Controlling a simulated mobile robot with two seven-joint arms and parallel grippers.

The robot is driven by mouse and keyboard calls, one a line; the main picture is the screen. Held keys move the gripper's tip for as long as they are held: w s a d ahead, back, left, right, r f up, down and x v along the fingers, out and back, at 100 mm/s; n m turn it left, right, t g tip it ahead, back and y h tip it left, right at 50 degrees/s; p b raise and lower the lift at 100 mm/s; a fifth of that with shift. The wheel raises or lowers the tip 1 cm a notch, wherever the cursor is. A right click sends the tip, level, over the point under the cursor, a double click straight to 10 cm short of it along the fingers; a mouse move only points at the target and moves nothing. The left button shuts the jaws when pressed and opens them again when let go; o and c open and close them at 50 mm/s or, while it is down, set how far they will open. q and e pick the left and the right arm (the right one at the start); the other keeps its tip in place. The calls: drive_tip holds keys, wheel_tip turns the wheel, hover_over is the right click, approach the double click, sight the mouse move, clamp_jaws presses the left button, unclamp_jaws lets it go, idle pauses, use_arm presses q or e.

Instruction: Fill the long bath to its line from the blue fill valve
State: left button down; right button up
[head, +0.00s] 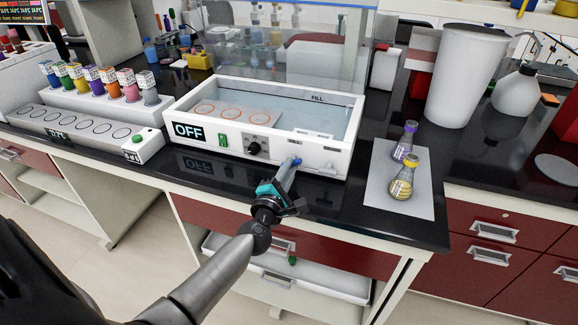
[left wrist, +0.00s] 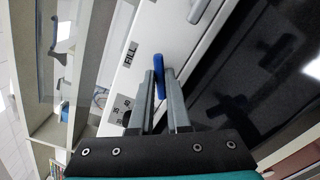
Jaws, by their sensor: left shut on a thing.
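The long bath (head: 290,144) is a white open tank on the black bench, with an OFF display, a green switch and a black knob on its front. Inside, a dark line marked FILL runs along the back wall. The interior is pale blue with ringed spots on the floor; I cannot tell the water level. The blue fill valve (head: 297,161) sits low at the right of the front face. My left gripper (head: 290,168) is shut on it. In the left wrist view, the blue handle (left wrist: 159,72) lies between the fingertips. My right gripper is not in view.
Two flasks, purple-banded (head: 405,142) and yellow-banded (head: 403,180), stand on a pale mat (head: 415,207) right of the bath. A rack of coloured bottles (head: 95,98) stands left. A clear screen (head: 285,40) rises behind the bath. An open drawer (head: 330,280) lies below the bench.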

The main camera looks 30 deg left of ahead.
use_arm(q)
drive_tip(key=m+p, duration=0.1)
drive_tip(key=m, duration=0.3)
drive_tip(key=shift+f+m+p, duration=0.15)
drive_tip(key=shift+m+p, duration=0.4)
drive_tip(key=shift+m, duration=0.55)
drive_tip(key=c, duration=0.9)
unclamp_jaws()
drive_tip(key=p+v, duration=0.1)
drive_tip(key=v, duration=1.4)
drive_tip(key=shift+s+d, duration=0.15)
